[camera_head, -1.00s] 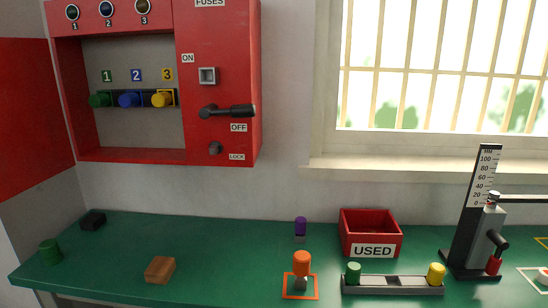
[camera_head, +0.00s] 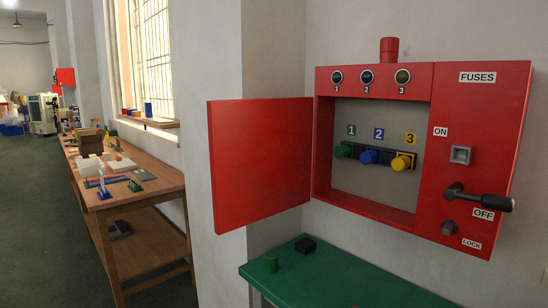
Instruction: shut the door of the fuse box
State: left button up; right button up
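The red fuse box (camera_head: 421,152) hangs on the wall at the right of the head view. Its red door (camera_head: 262,162) stands wide open, swung out to the left on the box's left side. Inside the box, a green fuse (camera_head: 343,150), a blue fuse (camera_head: 370,156) and a yellow fuse (camera_head: 402,162) sit in a row under the labels 1, 2 and 3. The black lever (camera_head: 478,198) on the right panel points right, just above the OFF label. Neither of my grippers is in view.
A wooden table (camera_head: 142,194) with many small items stands at the left. Floor (camera_head: 35,200) is clear farther left.

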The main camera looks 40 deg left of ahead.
aim_at(260, 149)
jog(key=i+j+z, duration=0.15)
jog(key=j+z, duration=0.15)
jog(key=j, duration=1.35)
jog(key=j+z, duration=0.35)
jog(key=j, duration=1.25)
